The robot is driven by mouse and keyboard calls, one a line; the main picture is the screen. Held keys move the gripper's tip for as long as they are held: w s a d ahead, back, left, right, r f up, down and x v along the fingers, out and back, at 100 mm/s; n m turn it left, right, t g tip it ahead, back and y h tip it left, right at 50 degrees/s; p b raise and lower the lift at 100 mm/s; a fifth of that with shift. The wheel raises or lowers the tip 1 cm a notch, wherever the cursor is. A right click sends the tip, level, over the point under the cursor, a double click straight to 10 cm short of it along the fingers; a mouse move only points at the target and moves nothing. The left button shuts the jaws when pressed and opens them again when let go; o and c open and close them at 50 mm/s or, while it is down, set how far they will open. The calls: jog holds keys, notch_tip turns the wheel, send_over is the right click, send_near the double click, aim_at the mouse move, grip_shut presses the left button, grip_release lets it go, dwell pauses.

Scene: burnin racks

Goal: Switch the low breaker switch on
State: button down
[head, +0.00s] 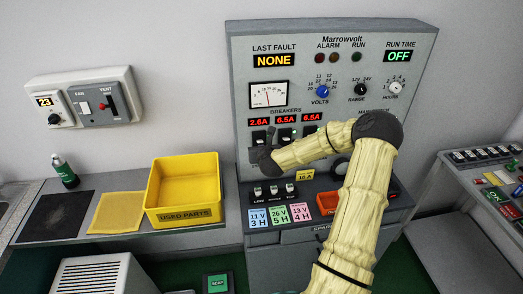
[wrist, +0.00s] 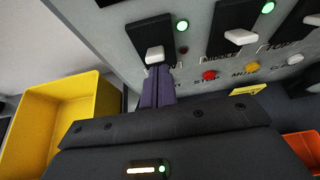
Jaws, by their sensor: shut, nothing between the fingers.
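The breaker row is on the grey panel. The low breaker switch (wrist: 155,54) is the leftmost, a white lever on a black plate, with a lit green lamp (wrist: 182,25) beside it. The head view also shows my gripper (head: 259,150) at the panel, partly covering the low breaker (head: 259,137). The fingers hide most of its label.
A red button (wrist: 209,75) and a yellow button (wrist: 252,67) are right of my fingers. The sloped desk below carries small toggles (head: 274,190) and coloured notes (head: 279,213). A yellow used parts bin (head: 184,217) stands to the left.

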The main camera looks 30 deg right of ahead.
jog(key=shift+a+r, duration=0.1)
dwell(0.3)
jog(key=b+v, duration=0.5)
jog(key=v, duration=0.4)
jog(key=shift+s+b, duration=0.3)
jog(key=shift+b, duration=0.05)
jog(key=shift+a, duration=0.15)
dwell(0.4)
